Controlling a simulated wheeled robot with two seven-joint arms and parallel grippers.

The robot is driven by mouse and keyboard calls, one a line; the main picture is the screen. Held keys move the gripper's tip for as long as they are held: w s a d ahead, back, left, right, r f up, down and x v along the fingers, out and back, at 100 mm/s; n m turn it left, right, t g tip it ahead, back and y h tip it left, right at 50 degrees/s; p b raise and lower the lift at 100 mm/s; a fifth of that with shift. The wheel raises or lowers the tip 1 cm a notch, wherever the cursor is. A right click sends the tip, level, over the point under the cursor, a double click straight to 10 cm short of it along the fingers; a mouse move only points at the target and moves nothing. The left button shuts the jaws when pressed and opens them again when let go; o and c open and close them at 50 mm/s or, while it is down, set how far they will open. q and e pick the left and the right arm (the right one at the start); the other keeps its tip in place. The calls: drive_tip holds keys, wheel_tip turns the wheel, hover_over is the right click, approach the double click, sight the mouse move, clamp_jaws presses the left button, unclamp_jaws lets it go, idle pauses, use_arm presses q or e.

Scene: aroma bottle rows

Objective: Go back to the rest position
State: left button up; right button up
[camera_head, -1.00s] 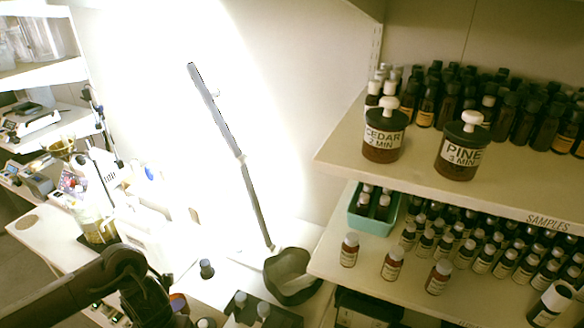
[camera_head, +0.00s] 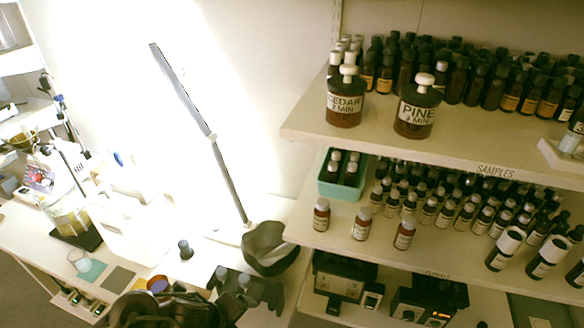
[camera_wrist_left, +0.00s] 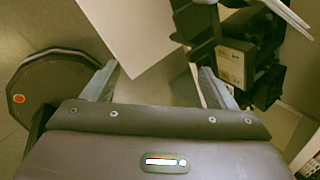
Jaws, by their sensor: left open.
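My left gripper (camera_wrist_left: 157,82) shows in the left wrist view with its two grey fingers spread apart. Nothing is between them. A pale panel edge and the floor show beyond the fingertips. In the head view a dark part of my left arm shows at the bottom edge, left of the middle, in front of the white worktable (camera_head: 30,232). My right gripper is in neither view.
At right, shelves hold the cedar jar (camera_head: 345,98), the pine jar (camera_head: 417,108), a green tray (camera_head: 341,190) of bottles and several brown bottles. Below stand black devices (camera_head: 338,284).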

use_arm(q)
wheel_tip(320, 180, up, 5)
drive_tip(key=d+n+t+y, duration=0.1)
drive_tip(key=d+n+t, duration=0.1)
drive_tip(key=n, duration=1)
drive_tip(key=s+a+n+g+y, duration=0.2)
drive_tip(key=s+a+n+g, duration=0.2)
drive_tip(key=s+a+n, duration=0.7)
wheel_tip(320, 180, down, 28)
drive_tip(key=w+d+n+b, duration=0.1)
drive_tip(key=w+d+n, duration=0.1)
drive_tip(key=d, duration=0.1)
drive_tip(key=s+a+f+g, duration=0.1)
drive_tip(key=s+a+f, duration=0.1)
drive_tip(key=s+f, duration=0.8)
drive_tip(key=s+a+f+g, duration=0.1)
drive_tip(key=s+f, duration=1)
drive_tip(key=shift+a+b, duration=0.35)
drive_tip(key=shift+b, duration=0.1)
drive_tip(key=shift+f, duration=0.1)
